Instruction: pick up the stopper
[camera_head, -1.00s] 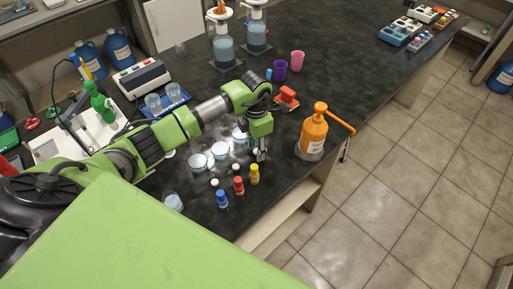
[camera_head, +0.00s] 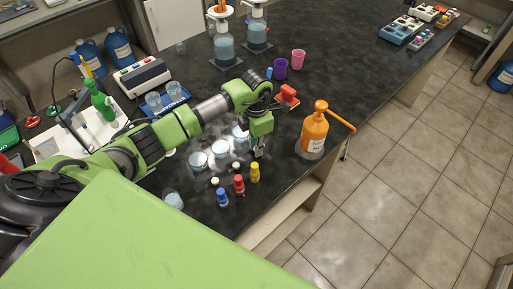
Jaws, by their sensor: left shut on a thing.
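My left gripper (camera_head: 259,153) points down above the front part of the black bench, behind the yellow-capped bottle. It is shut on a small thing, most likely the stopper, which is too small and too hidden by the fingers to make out. Two small bottles with pale tops stand to its left, one pale top (camera_head: 215,181) near the blue bottle and another (camera_head: 236,167) near the red one. My right gripper is not in view.
Small blue (camera_head: 222,198), red (camera_head: 239,185) and yellow (camera_head: 255,173) bottles stand close by. Pale round dishes (camera_head: 198,160) lie to the left. An orange pump bottle (camera_head: 314,132) stands right, near the bench edge. A red item (camera_head: 288,94) and a purple cup (camera_head: 280,70) are behind.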

